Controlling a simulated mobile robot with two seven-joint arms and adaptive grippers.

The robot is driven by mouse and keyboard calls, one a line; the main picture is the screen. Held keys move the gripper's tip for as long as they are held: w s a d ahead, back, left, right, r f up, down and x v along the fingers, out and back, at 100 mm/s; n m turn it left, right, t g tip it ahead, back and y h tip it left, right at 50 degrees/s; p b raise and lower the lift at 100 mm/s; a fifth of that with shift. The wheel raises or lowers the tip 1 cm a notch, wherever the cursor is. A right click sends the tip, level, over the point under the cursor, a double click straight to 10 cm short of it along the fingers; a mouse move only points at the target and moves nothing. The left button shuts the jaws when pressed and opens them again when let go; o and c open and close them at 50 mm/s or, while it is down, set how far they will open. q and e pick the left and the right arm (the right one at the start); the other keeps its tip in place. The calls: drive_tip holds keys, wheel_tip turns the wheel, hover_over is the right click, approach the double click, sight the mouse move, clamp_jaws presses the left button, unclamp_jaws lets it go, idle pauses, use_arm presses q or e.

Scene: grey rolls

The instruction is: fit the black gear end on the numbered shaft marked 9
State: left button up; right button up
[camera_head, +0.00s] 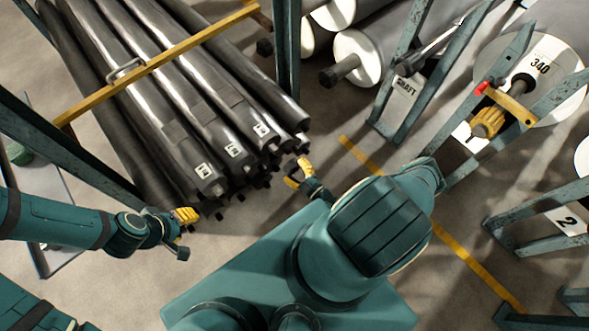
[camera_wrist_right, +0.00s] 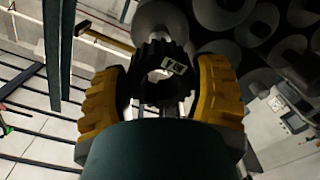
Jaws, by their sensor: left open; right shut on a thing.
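The numbered shafts (camera_head: 190,110) are long dark bars lying side by side in a bundle at upper left. Several near ends carry small white labels (camera_head: 234,150), too small to read surely. My right gripper (camera_head: 298,174) is just right of these ends. In the right wrist view its yellow fingers (camera_wrist_right: 165,95) are shut on the black gear end (camera_wrist_right: 152,58), a toothed dark ring with a round hole. A white label shows just by the hole. I cannot tell whether the ring touches a shaft. My left gripper (camera_head: 186,217) is open and empty, below the bundle's left ends.
A yellow bar (camera_head: 160,65) crosses over the shafts, and a teal post (camera_head: 288,50) stands at their right. White-ended rolls (camera_head: 360,60) lie at the top. Teal racks and a roll marked 340 (camera_head: 540,75) are at right. Floor with a yellow line (camera_head: 470,262) is open between.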

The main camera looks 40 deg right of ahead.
sight(277, 151)
drive_tip(key=shift+w+a+r+b, duration=0.15)
drive_tip(key=shift+w+b, duration=0.3)
drive_tip(key=shift+w, duration=1)
drive_tip(key=shift+w+a+f+b, duration=0.1)
drive_tip(key=shift+w+b, duration=0.35)
drive_tip(key=shift+w, duration=1)
drive_tip(key=shift+b, duration=0.45)
drive_tip(key=shift+w, duration=0.7)
drive_tip(key=shift+w+a, duration=0.1)
drive_tip(key=shift+w, duration=0.25)
drive_tip(key=shift+w+a, duration=0.1)
drive_tip(key=shift+w, duration=1)
drive_tip(key=o, duration=1.4)
